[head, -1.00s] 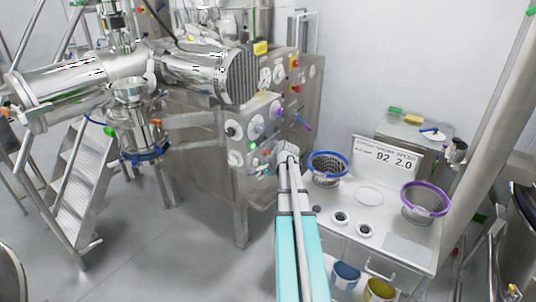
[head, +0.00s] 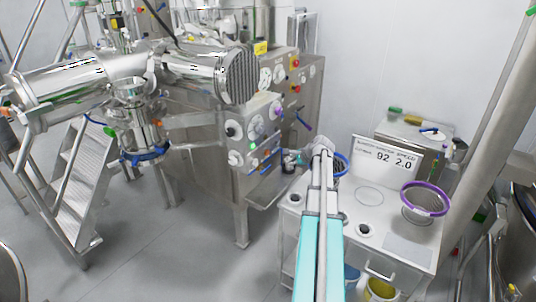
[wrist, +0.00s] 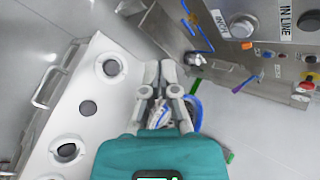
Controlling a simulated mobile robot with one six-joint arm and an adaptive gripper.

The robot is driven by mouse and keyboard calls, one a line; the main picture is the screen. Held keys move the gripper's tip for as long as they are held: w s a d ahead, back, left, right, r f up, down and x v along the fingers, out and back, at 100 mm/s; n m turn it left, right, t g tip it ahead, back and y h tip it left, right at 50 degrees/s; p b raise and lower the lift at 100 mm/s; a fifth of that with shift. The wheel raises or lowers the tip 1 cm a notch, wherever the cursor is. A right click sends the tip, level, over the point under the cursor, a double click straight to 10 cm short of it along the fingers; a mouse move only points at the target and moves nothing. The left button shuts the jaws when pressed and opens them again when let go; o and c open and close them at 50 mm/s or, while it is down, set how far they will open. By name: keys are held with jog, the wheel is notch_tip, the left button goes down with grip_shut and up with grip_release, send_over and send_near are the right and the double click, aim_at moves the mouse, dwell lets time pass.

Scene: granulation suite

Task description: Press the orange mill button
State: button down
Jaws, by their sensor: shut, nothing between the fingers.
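The steel control panel (head: 256,128) stands left of my gripper in the head view, with gauges, knobs and small coloured lights or buttons. In the wrist view the panel (wrist: 275,50) fills the upper right. A small orange button (wrist: 247,45) shows there, but I cannot read a mill label by it. A red button (wrist: 307,84) sits further right. My gripper (head: 322,146) is shut and empty, above the white bench and apart from the panel. In the wrist view its fingertips (wrist: 160,70) point up the picture, left of the panel.
The white bench (head: 400,222) holds a purple-rimmed basket (head: 424,198) and a sign (head: 385,157). A blue-rimmed basket (head: 342,161) is partly hidden behind my gripper. A steel mill assembly (head: 135,85) and stairs (head: 75,190) stand left. Floor at left centre is clear.

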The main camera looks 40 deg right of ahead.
jog(key=shift+w, duration=0.15)
jog(key=w+a, duration=0.2)
jog(key=w, duration=0.6)
dwell(0.5)
jog(key=shift+w+a, duration=0.2)
jog(key=shift+w, duration=0.3)
jog(key=shift+w+a, duration=0.15)
jog(key=shift+w, duration=0.35)
dwell(2.4)
jog(key=shift+s, duration=0.1)
dwell(0.3)
jog(key=shift+s+d, duration=0.25)
jog(key=shift+s, duration=0.55)
jog(key=shift+s+d, duration=0.2)
jog(key=shift+s, duration=0.6)
jog(key=shift+s+d, duration=0.2)
jog(key=shift+s, duration=0.6)
jog(key=shift+s+d, duration=0.2)
jog(key=shift+s, duration=0.6)
